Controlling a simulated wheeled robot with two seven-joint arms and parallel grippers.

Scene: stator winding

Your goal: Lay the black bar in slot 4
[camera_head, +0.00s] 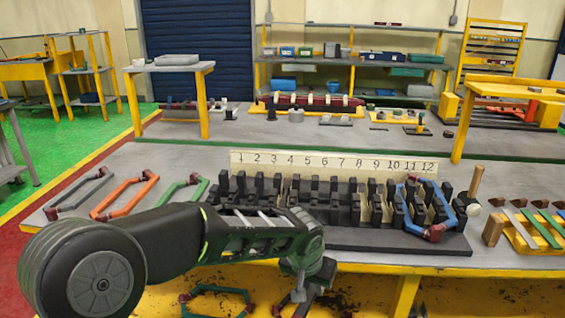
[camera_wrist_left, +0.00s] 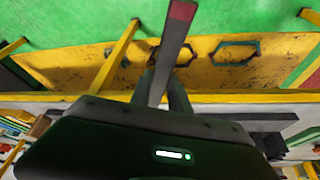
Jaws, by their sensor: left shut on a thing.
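The black bar (camera_wrist_left: 172,45) shows in the left wrist view as a long dark grey bar with a red end. My left gripper (camera_wrist_left: 165,88) is shut on it. In the head view the left gripper (camera_head: 299,288) points down in front of the bench's front edge, below the stator; the bar cannot be made out clearly there. The 4 is left of the strip's middle. My left arm hides the stator's front left part. My right gripper is not in view.
A blue coil (camera_head: 408,205) sits at the stator's right end. A mallet (camera_head: 476,182) and a board of coloured strips (camera_head: 530,235) are to its right. Grey, orange (camera_head: 126,195) and green coils lie at left. More coils (camera_head: 215,290) lie on the yellow lower shelf.

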